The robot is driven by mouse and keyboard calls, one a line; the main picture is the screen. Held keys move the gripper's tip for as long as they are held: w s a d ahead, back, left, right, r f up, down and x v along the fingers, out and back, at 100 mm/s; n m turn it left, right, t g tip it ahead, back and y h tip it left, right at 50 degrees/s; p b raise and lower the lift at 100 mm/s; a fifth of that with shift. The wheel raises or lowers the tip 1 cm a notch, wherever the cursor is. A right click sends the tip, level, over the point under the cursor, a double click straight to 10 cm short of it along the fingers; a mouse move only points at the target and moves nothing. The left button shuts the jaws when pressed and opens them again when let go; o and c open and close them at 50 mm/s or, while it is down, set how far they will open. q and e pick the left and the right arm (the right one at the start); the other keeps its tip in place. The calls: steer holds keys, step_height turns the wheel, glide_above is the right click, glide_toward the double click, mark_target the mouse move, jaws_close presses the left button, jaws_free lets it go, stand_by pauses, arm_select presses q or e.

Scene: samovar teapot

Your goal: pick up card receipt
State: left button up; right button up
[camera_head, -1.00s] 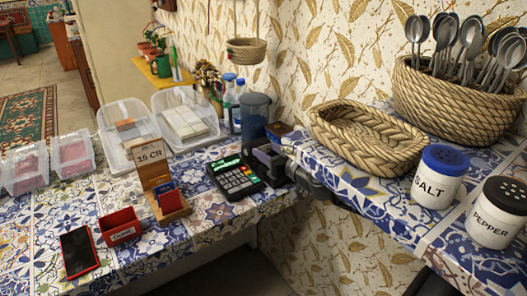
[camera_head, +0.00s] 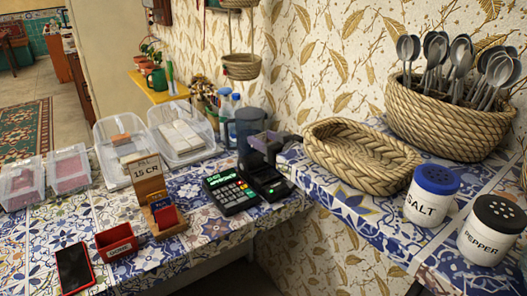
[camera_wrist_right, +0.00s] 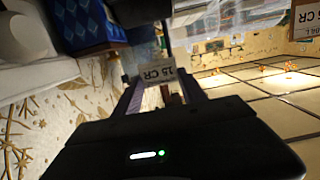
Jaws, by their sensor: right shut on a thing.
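The card receipt (camera_wrist_right: 157,77) is a small pale slip marked "15 CR", seen upside down at the fingertips in the right wrist view. My right gripper (camera_wrist_right: 160,92) is shut on it, with a finger on each side. In the head view my right gripper (camera_head: 265,139) is a small dark shape with purplish fingers, raised behind the card terminal (camera_head: 230,191). The receipt cannot be made out there. A black device (camera_head: 269,184) with a green light sits beside the terminal. My left gripper is not in view.
The bill stand (camera_head: 150,178), a red box (camera_head: 117,241) and a phone (camera_head: 74,269) stand on the tiled counter. The shelf at right bears an oval basket (camera_head: 360,158), a spoon basket (camera_head: 450,115), salt (camera_head: 430,196) and pepper (camera_head: 491,231) shakers. Clear bins stand at the back left.

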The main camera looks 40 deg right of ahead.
steer(key=shift+r, duration=0.35)
steer(key=shift+r, duration=0.15)
stand_by(0.3)
